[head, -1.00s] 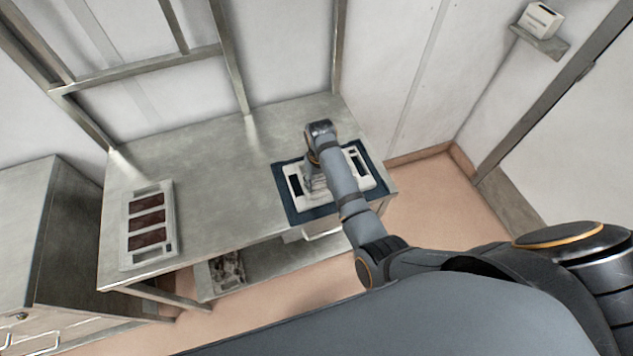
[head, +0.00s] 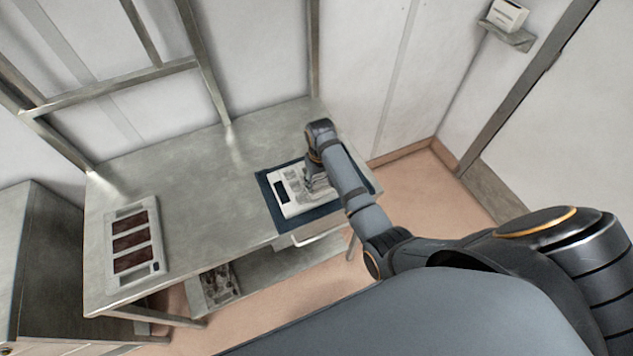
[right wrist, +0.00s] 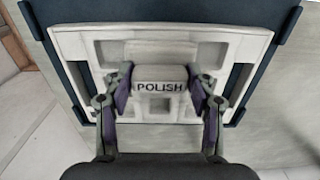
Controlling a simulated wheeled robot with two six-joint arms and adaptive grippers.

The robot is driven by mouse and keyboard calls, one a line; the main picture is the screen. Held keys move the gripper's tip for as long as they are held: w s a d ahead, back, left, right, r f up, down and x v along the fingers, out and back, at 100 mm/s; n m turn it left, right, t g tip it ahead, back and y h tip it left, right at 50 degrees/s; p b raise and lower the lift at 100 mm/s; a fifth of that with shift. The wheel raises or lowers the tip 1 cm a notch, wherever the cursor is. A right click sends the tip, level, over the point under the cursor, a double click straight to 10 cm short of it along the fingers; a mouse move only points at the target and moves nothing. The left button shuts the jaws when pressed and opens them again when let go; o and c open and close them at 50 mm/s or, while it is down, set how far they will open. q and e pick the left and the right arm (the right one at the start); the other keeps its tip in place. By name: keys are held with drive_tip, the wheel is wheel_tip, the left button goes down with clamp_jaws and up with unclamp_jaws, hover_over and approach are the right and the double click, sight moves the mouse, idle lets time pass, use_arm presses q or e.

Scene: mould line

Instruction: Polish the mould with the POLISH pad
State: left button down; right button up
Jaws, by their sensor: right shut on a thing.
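The mould (head: 293,203) is a pale plate with recesses, lying on a dark blue mat (head: 270,184) on the steel table. It also shows in the right wrist view (right wrist: 84,41), with dark slots at its left and right ends. My right gripper (head: 312,184) is over the mould, partly hidden by my own arm in the head view. In the right wrist view, my right gripper (right wrist: 160,88) is shut on a pale pad (right wrist: 160,74) marked POLISH. The pad is over the middle of the mould; whether it touches the face is hard to tell. My left gripper is not in view.
A pale tray (head: 112,279) with several dark red pads or blocks lies at the table's left. The middle of the steel table (head: 205,195) is clear. A lower shelf holds a bin (head: 218,286) of dark items. A cabinet (head: 50,255) stands at left.

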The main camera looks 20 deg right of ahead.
drive_tip(key=shift+d, duration=0.1)
drive_tip(key=shift+d, duration=1.95)
drive_tip(key=shift+w+d, duration=0.1)
drive_tip(key=shift+d, duration=0.9)
drive_tip(key=shift+a, duration=1.65)
drive_tip(key=shift+a, duration=0.15)
drive_tip(key=shift+a, duration=1.4)
